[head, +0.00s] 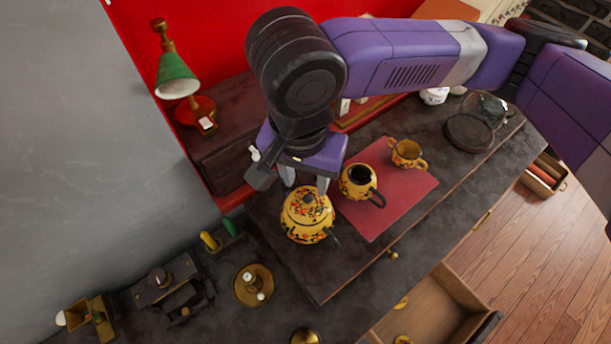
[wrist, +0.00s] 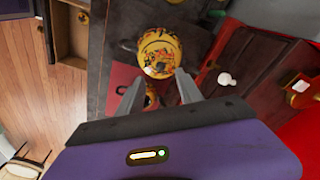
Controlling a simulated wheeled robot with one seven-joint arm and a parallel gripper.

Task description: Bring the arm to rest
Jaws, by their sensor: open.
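My gripper (head: 305,182) points down over the dark cabinet top, just behind a yellow teapot with a floral pattern (head: 308,217). Its two grey fingers are apart with nothing between them. In the wrist view the gripper (wrist: 158,85) shows the fingers spread, with the yellow teapot (wrist: 159,52) just beyond the tips. I cannot tell the exact gap between fingers and teapot. My purple arm reaches in from the upper right.
A red mat (head: 412,203) holds a yellow pot (head: 357,182) and a yellow cup (head: 407,153). A green lamp (head: 176,78) stands at the back left. A glass dome (head: 487,110) stands at the right. An open drawer (head: 430,315) juts out in front. Brass items (head: 253,285) stand at the left.

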